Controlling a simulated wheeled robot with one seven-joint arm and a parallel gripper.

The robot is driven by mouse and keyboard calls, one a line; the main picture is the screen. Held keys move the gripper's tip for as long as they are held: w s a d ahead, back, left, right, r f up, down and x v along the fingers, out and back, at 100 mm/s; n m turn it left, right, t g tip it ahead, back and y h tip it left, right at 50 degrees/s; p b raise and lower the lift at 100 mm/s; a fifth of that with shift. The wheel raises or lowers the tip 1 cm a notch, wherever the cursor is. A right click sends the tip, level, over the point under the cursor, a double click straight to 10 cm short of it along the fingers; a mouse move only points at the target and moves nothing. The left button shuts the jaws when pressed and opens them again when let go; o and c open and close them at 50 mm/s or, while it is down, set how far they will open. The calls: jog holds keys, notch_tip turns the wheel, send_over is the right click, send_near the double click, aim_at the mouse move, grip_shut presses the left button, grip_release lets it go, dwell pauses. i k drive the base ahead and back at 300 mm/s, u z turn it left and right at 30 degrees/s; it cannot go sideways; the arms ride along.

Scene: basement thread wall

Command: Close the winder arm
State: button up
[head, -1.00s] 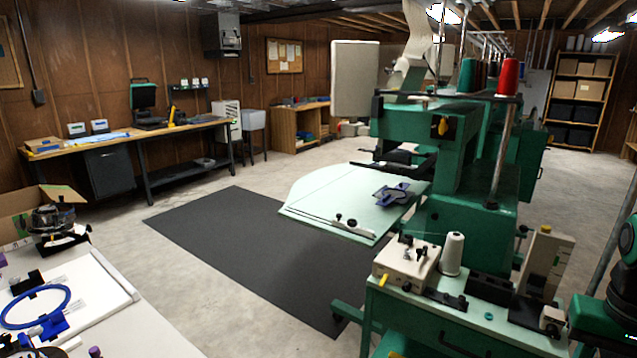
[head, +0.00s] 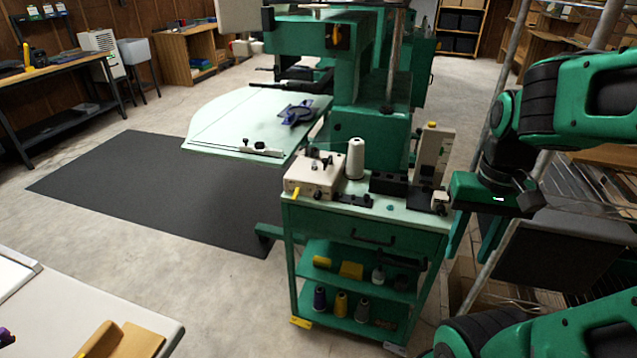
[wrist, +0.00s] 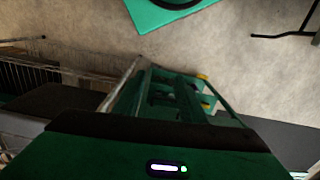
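A cream winder box (head: 313,174) with dark knobs on top and a yellow tab at its front sits on the left of the green cart's top (head: 372,204). Which part of it is the winder arm is too small to tell. An upright cream block with a yellow cap (head: 431,157) stands at the cart's right end. My gripper (head: 477,243) points down to the right of the cart, apart from the winder. Its two green fingers stand apart with nothing seen between them. In the wrist view the cart is partly hidden.
The green embroidery machine (head: 372,125) with its pale table (head: 235,122) stands behind the cart. A wire rack (head: 585,200) is close to my arm at right. A white table (head: 110,305) is at lower left. Floor between that table and the cart is clear.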

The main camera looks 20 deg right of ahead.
aim_at(326, 162)
jog(key=u, duration=0.75)
jog(key=k, duration=0.85)
jog(key=z, duration=0.7)
jog(key=i, duration=1)
jog(key=z, duration=0.05)
